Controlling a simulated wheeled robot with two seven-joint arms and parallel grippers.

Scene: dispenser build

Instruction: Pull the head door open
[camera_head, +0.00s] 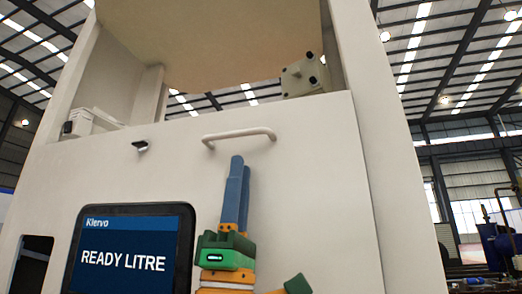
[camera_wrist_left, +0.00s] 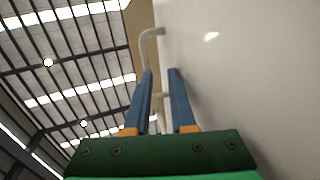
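The head door (camera_head: 310,185) is a large off-white front panel on the dispenser and looks closed. A pale bar handle (camera_head: 240,135) is fixed near its top edge. My left gripper (camera_head: 236,158) has blue fingers pointing up, with their tips just below the handle bar in the head view. In the left wrist view the fingers (camera_wrist_left: 161,72) stand apart with a gap between them. The handle (camera_wrist_left: 148,38) shows beyond the tips, partly hidden by one finger, and one end shows through the gap. The fingers are not shut on it. My right gripper is not in view.
A dark screen (camera_head: 130,250) reading "READY LITRE" sits left of my gripper. A small latch-like part (camera_head: 140,145) is on the front at left. Above the door is an open bay with a grey block (camera_head: 305,75). Blue machinery (camera_head: 497,245) stands far right.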

